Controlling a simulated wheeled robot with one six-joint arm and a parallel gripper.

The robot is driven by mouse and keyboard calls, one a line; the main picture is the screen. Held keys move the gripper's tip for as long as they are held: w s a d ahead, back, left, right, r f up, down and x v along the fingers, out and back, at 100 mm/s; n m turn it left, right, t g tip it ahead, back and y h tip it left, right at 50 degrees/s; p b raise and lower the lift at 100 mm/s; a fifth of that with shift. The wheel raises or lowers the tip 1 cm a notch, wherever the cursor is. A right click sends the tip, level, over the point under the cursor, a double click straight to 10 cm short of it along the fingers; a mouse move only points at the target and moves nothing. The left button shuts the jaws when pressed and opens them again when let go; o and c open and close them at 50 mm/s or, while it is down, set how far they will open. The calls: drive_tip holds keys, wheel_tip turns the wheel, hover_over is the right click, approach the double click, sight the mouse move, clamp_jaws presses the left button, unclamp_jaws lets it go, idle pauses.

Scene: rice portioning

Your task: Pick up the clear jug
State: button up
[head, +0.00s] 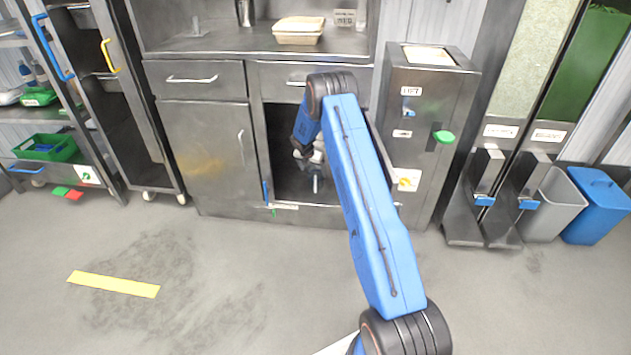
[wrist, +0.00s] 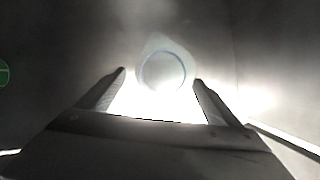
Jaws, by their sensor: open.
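The clear jug (wrist: 163,62) shows in the wrist view as a pale, see-through round shape with a faint bluish ring. It lies just beyond and between the fingertips of my gripper (wrist: 160,77). The two fingers are apart, with no visible contact on the jug. Bright glare blurs the jug's lower edge, and I cannot make out a handle. In the head view my arm reaches into the open cabinet compartment (head: 285,185) under the counter. There my wrist hides much of the inside, and I cannot clearly pick out the jug.
Dark cabinet walls close in around my gripper. A closed cabinet door (head: 205,150) is left of the opening. A metal dispenser (head: 425,120) with a green knob stands to the right. A tan container (head: 298,32) sits on the counter.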

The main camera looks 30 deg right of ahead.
drive_tip(key=shift+d+x, duration=0.15)
drive_tip(key=shift+x, duration=1.5)
drive_tip(key=shift+d+x, duration=0.15)
drive_tip(key=shift+x, duration=1.45)
drive_tip(key=shift+r, duration=0.1)
drive_tip(key=c, duration=1.2)
